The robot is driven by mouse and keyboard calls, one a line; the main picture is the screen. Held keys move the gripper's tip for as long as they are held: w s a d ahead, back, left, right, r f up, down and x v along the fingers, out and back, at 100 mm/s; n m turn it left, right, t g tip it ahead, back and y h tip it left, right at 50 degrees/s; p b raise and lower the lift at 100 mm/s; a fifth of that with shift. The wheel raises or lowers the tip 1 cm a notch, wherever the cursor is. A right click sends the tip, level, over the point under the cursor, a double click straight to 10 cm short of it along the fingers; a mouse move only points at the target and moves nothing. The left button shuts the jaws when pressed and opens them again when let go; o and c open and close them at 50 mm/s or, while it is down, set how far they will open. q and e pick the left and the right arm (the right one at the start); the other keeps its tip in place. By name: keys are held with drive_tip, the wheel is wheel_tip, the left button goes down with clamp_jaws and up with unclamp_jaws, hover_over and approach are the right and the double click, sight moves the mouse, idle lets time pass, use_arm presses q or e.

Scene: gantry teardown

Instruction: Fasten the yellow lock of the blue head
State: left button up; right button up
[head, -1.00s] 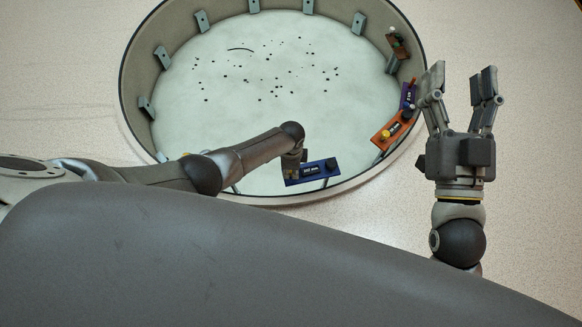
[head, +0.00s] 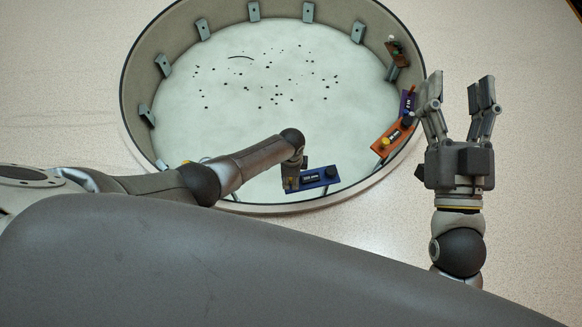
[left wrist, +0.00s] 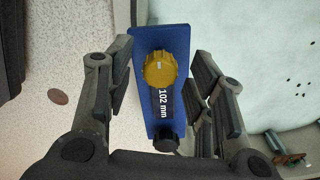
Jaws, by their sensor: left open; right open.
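The blue head (head: 318,178) sits at the near rim of the round pit, labelled "102 mm" in the left wrist view (left wrist: 140,104). Its yellow lock (left wrist: 160,69) is a ribbed round knob with a small pale mark, at the far end of the head in that view. A black knob (left wrist: 166,141) is at the other end. My left gripper (left wrist: 161,78) is open, its fingers on both sides of the blue head and lock, with no clear contact visible. In the head view my arm hides most of it. My right gripper (head: 456,88) is open and empty, right of the pit.
An orange head (head: 385,147) with a yellow knob, a purple part (head: 407,101) and a brown-red part (head: 397,52) line the pit's right wall. Grey brackets (head: 254,12) ring the wall. Dark specks dot the pale floor (head: 270,120). The speckled surface at right is clear.

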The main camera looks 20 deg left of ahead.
use_arm(q)
wheel_tip(320, 180, up, 12)
drive_tip(key=shift+f, duration=0.2)
idle(0.4)
idle(0.5)
